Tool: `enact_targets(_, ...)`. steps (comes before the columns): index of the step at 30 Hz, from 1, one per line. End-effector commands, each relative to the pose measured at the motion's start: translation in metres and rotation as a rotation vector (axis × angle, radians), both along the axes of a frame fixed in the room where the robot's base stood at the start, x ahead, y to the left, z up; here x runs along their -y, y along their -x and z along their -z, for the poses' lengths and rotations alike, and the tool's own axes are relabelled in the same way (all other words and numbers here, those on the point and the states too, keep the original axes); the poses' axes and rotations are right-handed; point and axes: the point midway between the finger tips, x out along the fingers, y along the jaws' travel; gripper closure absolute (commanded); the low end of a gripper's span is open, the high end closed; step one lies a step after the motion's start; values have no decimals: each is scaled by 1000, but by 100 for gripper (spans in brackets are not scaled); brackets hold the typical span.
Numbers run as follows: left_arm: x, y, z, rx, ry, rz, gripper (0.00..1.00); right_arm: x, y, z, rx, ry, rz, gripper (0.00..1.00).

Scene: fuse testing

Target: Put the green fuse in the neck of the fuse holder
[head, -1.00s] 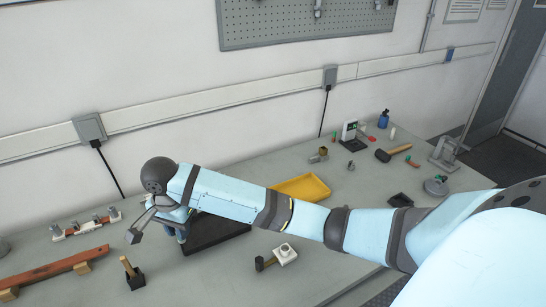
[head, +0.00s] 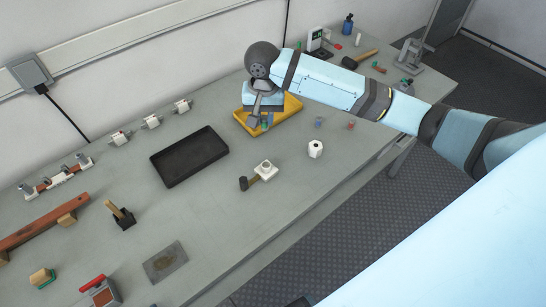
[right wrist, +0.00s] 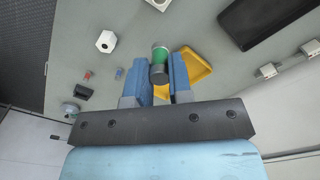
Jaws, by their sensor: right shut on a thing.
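My right gripper (head: 262,118) is over the yellow tray (head: 291,107), its fingers pointing down. In the right wrist view the gripper (right wrist: 160,72) has its blue fingers shut on the green fuse (right wrist: 159,55), a green cylinder with grey ends. Only a bit of the green fuse (head: 265,125) shows in the head view. A white block with a round raised neck (head: 266,170) stands on the table in front of the tray. A white piece with a dark opening (head: 315,149) stands to its right. I cannot tell for certain which is the fuse holder. My left gripper is not in view.
A black tray (head: 190,156) is to the left. A small blue piece (head: 318,122) and a red piece (head: 351,124) lie right of the yellow tray. The table's front edge is bare.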

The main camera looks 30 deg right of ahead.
Motion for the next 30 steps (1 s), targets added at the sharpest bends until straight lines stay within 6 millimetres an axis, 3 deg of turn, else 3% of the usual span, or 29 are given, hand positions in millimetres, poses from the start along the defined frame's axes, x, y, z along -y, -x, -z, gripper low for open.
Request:
enact_targets(9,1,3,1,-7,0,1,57,1,1,85,-6,4,2,100)
enact_targets(15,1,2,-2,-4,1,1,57,1,1,128,-3,4,2,100)
enact_targets(23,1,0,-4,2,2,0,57,0,1,149,-2,1,1,100)
enact_targets(30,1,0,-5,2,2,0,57,1,1,183,-3,3,1,100)
